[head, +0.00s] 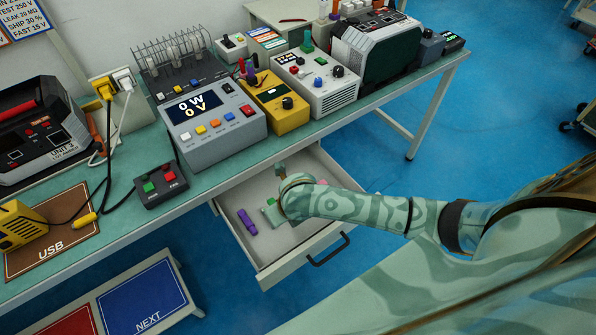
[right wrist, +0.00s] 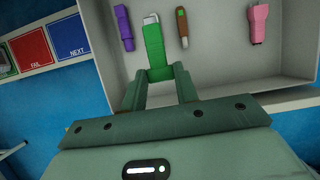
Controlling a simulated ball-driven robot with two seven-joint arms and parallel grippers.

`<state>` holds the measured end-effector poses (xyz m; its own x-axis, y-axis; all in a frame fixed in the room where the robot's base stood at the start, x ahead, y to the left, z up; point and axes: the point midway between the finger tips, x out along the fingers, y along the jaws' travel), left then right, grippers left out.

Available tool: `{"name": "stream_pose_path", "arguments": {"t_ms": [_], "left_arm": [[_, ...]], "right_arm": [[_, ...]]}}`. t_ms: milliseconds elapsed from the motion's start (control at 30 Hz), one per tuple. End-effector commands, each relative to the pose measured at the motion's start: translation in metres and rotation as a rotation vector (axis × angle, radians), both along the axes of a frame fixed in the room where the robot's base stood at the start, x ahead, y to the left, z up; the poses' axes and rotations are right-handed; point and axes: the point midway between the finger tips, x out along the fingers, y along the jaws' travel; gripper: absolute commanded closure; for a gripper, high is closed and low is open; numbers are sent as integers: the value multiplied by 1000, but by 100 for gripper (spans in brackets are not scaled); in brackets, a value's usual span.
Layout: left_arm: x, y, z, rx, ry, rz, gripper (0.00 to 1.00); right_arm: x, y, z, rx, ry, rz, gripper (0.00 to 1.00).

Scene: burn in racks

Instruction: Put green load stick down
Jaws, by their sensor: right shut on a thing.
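The green load stick (right wrist: 153,42) shows in the right wrist view, its green end between the fingers of my right gripper (right wrist: 161,76) and its metal tip pointing away. My right gripper is shut on it, over the open drawer (head: 262,263). I cannot tell whether the stick touches the drawer floor. My left gripper is not in view.
The drawer also holds a purple stick (right wrist: 124,27), a brown stick (right wrist: 183,28) with a green mark and a pink stick (right wrist: 259,22). The bench (head: 215,165) above carries a grey load meter (head: 211,118) and other instruments. FAIL and NEXT trays (head: 143,297) sit below left.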

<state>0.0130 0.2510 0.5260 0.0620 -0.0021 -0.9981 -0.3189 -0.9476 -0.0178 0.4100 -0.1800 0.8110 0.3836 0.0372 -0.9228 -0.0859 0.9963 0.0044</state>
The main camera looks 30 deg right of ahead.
Motion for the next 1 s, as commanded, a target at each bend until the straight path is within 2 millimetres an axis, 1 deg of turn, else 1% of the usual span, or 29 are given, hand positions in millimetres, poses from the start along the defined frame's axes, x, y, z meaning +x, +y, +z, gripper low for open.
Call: {"name": "stream_pose_path", "arguments": {"t_ms": [33,233,300,400,500,667,733,800,867,900,1000], "left_arm": [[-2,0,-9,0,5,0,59],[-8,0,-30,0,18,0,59],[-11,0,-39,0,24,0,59],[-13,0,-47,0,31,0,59],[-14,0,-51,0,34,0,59],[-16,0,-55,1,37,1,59],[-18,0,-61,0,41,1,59],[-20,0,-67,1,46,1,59],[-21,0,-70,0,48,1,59],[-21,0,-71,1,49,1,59],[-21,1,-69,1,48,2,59]], "right_arm": [[3,-15,-12,-5,4,-5,100],[17,-72,-40,-5,6,-6,100],[20,-82,-59,-3,8,-5,100],[24,-95,-74,-2,6,-4,100],[27,-103,-81,-1,3,-4,100],[29,-110,-89,-2,3,-4,100],[30,-114,-99,-1,5,-4,100],[29,-113,-113,0,6,-4,100],[29,-113,-121,-1,6,-4,100],[29,-114,-123,-2,5,-4,100],[30,-114,-121,-3,2,-2,100]]}}
